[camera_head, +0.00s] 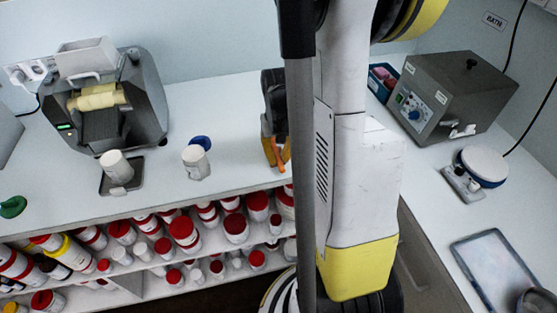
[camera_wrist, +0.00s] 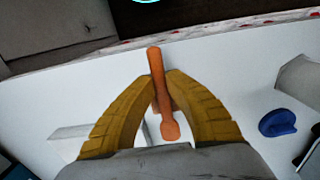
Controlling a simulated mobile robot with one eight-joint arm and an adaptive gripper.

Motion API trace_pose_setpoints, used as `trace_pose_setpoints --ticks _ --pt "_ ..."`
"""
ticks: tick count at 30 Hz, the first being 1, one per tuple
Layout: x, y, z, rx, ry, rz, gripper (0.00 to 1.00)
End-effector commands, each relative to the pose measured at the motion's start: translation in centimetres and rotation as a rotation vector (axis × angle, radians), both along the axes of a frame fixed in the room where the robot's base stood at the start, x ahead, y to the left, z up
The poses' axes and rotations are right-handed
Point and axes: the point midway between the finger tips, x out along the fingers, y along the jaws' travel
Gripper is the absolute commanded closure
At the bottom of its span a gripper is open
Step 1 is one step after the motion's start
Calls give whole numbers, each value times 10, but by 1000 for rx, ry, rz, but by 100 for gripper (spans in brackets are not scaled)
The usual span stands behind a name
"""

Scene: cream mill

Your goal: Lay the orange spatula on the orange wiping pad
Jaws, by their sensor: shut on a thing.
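My gripper (camera_head: 273,160) is over the white counter, right of the middle jar in the head view. Its yellow fingers are closed on the orange spatula (camera_head: 282,154). In the wrist view the spatula (camera_wrist: 170,130) is pinched between the fingertips of my gripper (camera_wrist: 160,82), one end pointing away past the tips and the wider end back between the fingers. I cannot tell whether the spatula touches the counter. I cannot make out the orange wiping pad in either view; my arm hides part of the counter.
A white jar (camera_head: 196,165) and blue lid (camera_head: 202,142) stand left of my gripper. A roller mill (camera_head: 110,100) and a white cup (camera_head: 116,166) are farther left. A grey bath (camera_head: 450,95), a round-topped device (camera_head: 484,165) and a tray (camera_head: 500,275) occupy the right counter. Red-capped bottles fill shelves below.

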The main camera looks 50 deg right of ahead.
Motion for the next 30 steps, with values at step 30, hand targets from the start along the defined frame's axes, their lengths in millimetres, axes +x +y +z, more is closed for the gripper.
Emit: trace_pose_setpoints --ticks 30 --pt "-1 0 37 0 0 0 66"
